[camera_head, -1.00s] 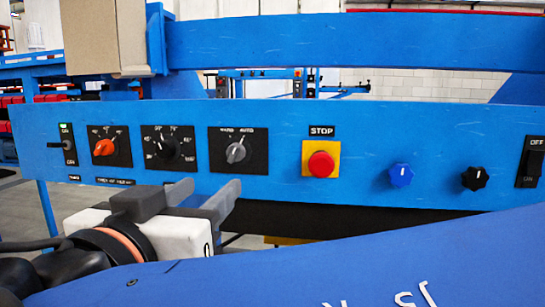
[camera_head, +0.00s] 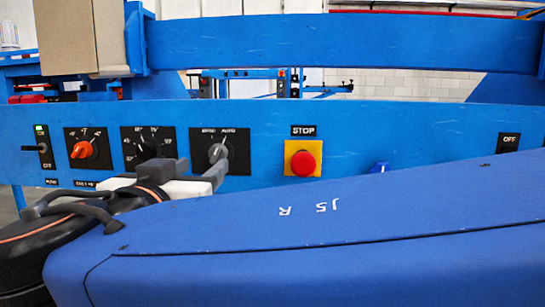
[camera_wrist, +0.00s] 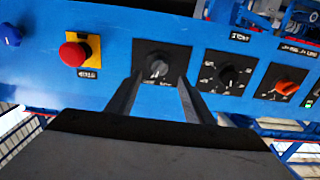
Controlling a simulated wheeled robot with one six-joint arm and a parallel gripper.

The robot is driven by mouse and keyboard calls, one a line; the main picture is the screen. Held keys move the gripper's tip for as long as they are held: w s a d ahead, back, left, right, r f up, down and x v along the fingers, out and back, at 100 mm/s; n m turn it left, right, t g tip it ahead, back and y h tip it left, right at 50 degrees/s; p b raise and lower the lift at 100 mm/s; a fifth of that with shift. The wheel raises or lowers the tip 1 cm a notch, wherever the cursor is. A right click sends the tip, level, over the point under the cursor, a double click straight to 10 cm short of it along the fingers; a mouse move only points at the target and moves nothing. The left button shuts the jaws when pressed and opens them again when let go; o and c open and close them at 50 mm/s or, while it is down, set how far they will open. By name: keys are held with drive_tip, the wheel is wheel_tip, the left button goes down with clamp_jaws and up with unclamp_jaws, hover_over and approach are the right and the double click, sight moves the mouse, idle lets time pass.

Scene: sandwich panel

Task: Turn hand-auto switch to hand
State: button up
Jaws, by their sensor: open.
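The hand-auto switch is a grey knob (camera_head: 218,152) on a black plate of the blue panel, with its pointer tilted up and right towards the AUTO label. In the wrist view the knob (camera_wrist: 158,68) shows between the tips of my two fingers. My gripper (camera_wrist: 160,82) is open, one finger on either side of the knob, with a gap on each side. In the head view my gripper (camera_head: 200,172) is in front of the plate's lower part, and one fingertip overlaps the knob's lower edge. I cannot tell how far the tips are from the plate.
Left of the switch are a black dial (camera_head: 147,147), an orange knob (camera_head: 82,150) and a toggle (camera_head: 42,148). Right of it are a red stop button (camera_head: 303,161) and a blue knob (camera_head: 379,168). A blue beam (camera_head: 340,42) runs above the panel.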

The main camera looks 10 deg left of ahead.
sight(214, 157)
drive_tip(key=shift+w+a, duration=0.2)
drive_tip(key=shift+w, duration=1.7)
drive_tip(key=shift+w+a, duration=0.2)
drive_tip(key=shift+w, duration=1.65)
drive_tip(key=c, duration=1)
